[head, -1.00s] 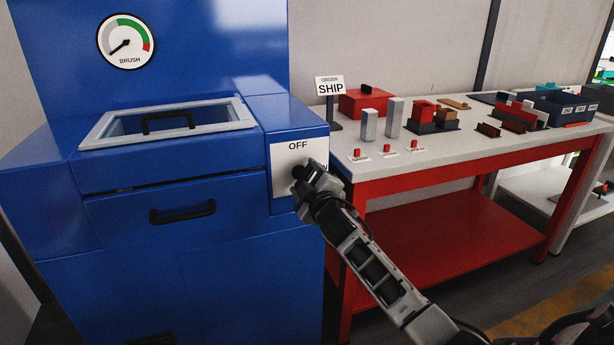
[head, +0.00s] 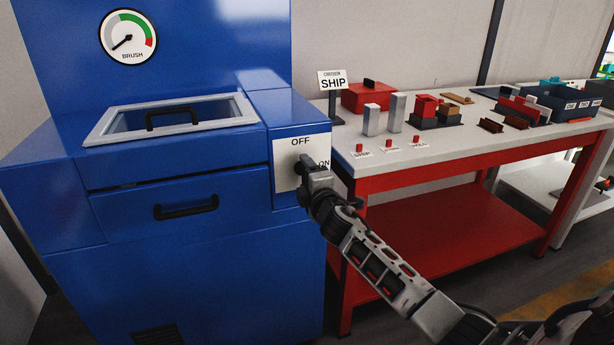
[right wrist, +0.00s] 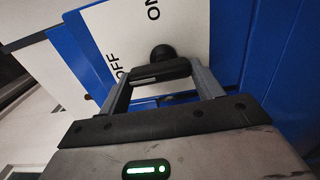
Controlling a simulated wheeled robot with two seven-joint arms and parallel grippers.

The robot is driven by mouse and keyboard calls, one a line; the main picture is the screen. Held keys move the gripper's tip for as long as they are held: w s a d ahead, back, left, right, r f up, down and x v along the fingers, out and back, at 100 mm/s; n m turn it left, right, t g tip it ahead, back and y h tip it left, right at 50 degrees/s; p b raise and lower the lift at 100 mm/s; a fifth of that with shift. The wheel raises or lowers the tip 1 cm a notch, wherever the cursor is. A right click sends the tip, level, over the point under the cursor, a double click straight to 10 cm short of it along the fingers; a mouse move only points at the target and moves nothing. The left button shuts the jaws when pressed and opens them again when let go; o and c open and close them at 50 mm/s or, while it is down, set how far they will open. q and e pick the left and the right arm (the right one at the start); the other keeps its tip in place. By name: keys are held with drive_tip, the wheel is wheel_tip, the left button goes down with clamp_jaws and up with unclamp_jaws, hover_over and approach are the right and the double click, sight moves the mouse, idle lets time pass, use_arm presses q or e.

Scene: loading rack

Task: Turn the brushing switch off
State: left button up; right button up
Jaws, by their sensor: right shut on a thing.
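The brushing switch plate (head: 286,178) is white, on the front of the blue machine, marked OFF at top and ON at right. It also shows in the right wrist view (right wrist: 205,25), with the switch's round black hub (right wrist: 163,53) and dark handle (right wrist: 160,72). My right gripper (right wrist: 158,75) is shut on the handle, one finger at each end. In the head view, my right gripper (head: 308,168) covers most of the switch, so the handle's exact angle is hard to tell. The brush gauge (head: 128,37) needle points to the lower left. My left gripper is not in view.
A red-framed table (head: 440,160) stands close on the right, with several red buttons, blocks and a SHIP sign (head: 333,81) on it. The blue machine (head: 200,260) has a drawer handle (head: 186,208) left of the switch.

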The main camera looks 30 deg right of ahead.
idle(0.4)
drive_tip(key=o, duration=1)
drive_tip(key=shift+s, duration=0.1)
drive_tip(key=v, duration=1.5)
drive_tip(key=shift+s+a, duration=0.2)
drive_tip(key=shift+s, duration=0.15)
drive_tip(key=s+a+f+m+g+y, duration=0.2)
drive_tip(key=s+a+f+m, duration=0.2)
drive_tip(key=s+a+f, duration=0.2)
drive_tip(key=s+a+f+m+g+y, duration=0.2)
drive_tip(key=s+a+f+m+y, duration=0.1)
drive_tip(key=s+a+f+m, duration=0.1)
drive_tip(key=s+a+f+m+g+y, duration=0.2)
drive_tip(key=s+a+f+m, duration=0.3)
drive_tip(key=a, duration=0.5)
drive_tip(key=shift+s+a+f+g, duration=0.1)
drive_tip(key=shift+s+f+g, duration=0.15)
drive_tip(key=shift+s+f, duration=0.55)
drive_tip(key=shift+s+a+f+g, duration=0.2)
drive_tip(key=shift+s+f, duration=0.3)
drive_tip(key=shift+f, duration=0.5)
